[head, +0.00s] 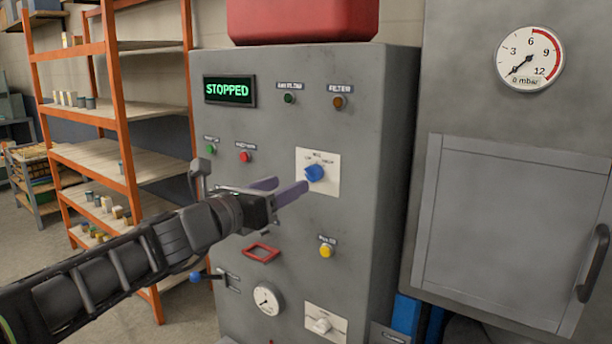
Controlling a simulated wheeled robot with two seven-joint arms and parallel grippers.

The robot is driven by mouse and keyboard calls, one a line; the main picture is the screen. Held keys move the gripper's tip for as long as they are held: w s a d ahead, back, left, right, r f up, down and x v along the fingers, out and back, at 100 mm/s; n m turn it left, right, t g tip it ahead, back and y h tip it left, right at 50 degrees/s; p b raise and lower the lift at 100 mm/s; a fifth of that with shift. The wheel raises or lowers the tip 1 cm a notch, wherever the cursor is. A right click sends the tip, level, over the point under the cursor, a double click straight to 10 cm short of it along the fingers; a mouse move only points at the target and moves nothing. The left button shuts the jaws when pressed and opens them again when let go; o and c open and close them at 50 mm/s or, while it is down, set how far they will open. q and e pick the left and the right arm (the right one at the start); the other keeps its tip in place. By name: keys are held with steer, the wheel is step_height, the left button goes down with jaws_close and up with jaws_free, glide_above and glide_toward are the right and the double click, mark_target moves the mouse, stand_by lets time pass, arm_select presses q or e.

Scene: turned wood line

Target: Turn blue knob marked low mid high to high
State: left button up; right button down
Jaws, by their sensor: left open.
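The blue knob (315,173) sits on a white label plate (330,184) on the front of a grey control cabinet (350,110). The plate's markings are small; a word at its upper right may be HIGH, and I cannot tell the knob's setting. My left gripper (287,188) reaches in from the left with its two fingers pointing at the panel. It is open and empty. Its fingertips are just left of and below the knob, and I cannot tell whether they touch it. My right gripper is not in view.
A blue-ended lever (196,277) sticks out at left.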

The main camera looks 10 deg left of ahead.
mark_target(308, 176)
arm_select(q)
steer(key=shift+w+a+f, duration=0.1)
steer(key=shift+a, duration=0.05)
steer(key=shift+w, duration=0.1)
steer(key=x, duration=0.7)
steer(key=shift+w, duration=0.3)
jaws_close()
stand_by(0.5)
